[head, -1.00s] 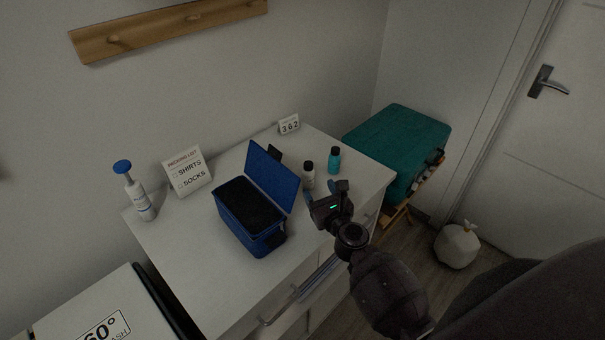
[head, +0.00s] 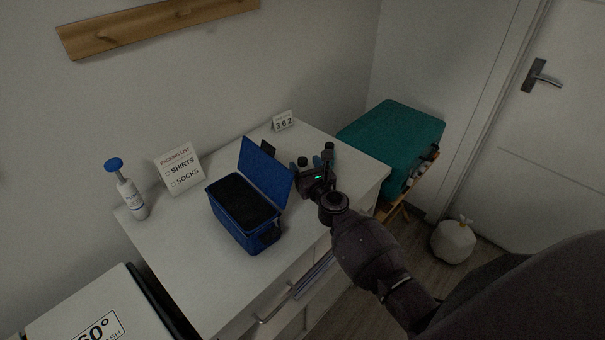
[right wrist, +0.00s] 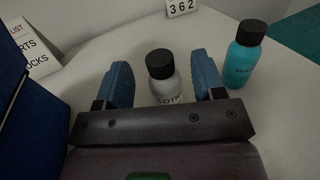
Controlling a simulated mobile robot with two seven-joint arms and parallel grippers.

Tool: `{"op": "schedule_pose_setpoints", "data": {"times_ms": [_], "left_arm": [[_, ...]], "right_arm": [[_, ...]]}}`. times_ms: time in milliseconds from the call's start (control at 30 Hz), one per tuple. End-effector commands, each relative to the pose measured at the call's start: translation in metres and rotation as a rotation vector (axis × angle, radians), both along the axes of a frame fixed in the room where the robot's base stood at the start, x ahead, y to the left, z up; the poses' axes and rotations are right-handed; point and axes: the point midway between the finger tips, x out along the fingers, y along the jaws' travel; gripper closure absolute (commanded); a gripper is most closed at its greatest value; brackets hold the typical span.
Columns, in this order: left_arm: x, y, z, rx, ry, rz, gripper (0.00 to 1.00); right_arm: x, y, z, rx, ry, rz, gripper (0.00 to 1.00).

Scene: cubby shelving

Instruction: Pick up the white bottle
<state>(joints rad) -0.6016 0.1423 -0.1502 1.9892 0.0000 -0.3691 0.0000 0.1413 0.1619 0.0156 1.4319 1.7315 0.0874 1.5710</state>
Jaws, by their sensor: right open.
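A small white bottle with a black cap shows in the right wrist view (right wrist: 164,88), standing on the white dresser (head: 185,265). Its lower part is hidden behind my gripper's crossbar. In the head view mostly its black cap (head: 303,161) shows, past my gripper. My right gripper (head: 316,162) is open, with its blue fingers on either side of the bottle, seen also in the right wrist view (right wrist: 163,78). Gaps show between the bottle and both fingers. My left gripper is not in view.
A teal bottle (right wrist: 242,62) stands just right of the right finger. An open blue box (head: 238,232) is to the left. A packing list sign (head: 179,168), a white pump bottle with blue top (head: 131,197) and a 362 sign (head: 283,121) stand on the dresser.

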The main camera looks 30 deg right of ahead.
Motion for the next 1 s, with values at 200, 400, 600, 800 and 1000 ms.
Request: {"op": "schedule_pose_setpoints", "data": {"times_ms": [200,400,600,800,1000], "left_arm": [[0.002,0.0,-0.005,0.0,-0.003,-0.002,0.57],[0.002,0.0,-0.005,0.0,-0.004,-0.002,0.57],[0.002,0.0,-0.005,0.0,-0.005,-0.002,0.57],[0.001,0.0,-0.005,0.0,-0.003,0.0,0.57],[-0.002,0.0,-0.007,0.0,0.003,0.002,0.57]], "right_arm": [[0.021,-0.002,-0.001,0.0,0.001,0.0,0.37],[0.023,-0.002,-0.001,0.0,0.001,0.0,0.37],[0.023,-0.002,-0.001,0.0,0.001,0.0,0.54],[0.023,-0.002,-0.001,0.0,0.001,0.0,0.85],[0.023,-0.002,-0.001,0.0,0.001,0.0,0.9]]}}
